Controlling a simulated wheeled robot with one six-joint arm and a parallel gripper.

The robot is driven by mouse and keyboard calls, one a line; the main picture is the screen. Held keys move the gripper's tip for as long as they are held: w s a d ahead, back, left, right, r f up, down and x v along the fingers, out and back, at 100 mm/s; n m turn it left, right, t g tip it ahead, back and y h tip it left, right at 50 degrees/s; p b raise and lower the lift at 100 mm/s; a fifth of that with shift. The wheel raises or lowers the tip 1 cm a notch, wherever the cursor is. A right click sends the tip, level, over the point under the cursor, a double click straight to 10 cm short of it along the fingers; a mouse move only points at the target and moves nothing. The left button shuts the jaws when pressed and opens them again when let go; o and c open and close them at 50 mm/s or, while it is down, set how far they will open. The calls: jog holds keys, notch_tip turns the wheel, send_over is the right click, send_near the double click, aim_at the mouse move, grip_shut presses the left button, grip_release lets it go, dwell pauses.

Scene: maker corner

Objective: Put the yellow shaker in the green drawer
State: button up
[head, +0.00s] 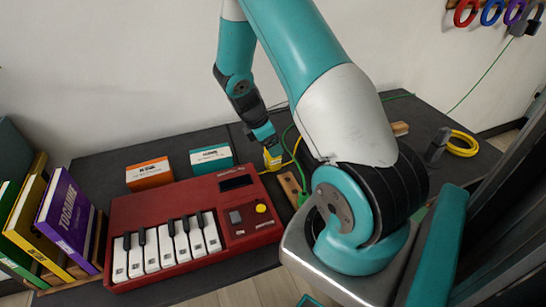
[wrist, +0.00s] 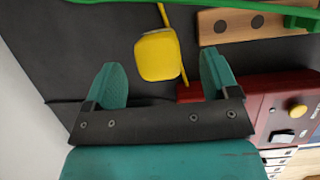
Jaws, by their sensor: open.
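In the wrist view the yellow shaker (wrist: 158,54) lies ahead of and between the two teal fingertips of my gripper (wrist: 159,66). The fingers are apart, with visible gaps on both sides of the shaker. I cannot make out a green drawer in either view.
The red keyboard (head: 185,250) fills the table's front. Orange (head: 149,174) and teal (head: 211,159) boxes stand behind it. Books (head: 66,215) stand at left. A wooden strip (wrist: 255,22) and green cable (wrist: 250,5) lie near the shaker. A yellow cable coil (head: 463,145) is at right.

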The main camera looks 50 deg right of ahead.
jog(key=x, duration=0.5)
jog(key=shift+w+f+p, duration=0.1)
jog(key=shift+w+p, duration=0.05)
jog(key=shift+p, duration=0.15)
jog(key=c, duration=1.1)
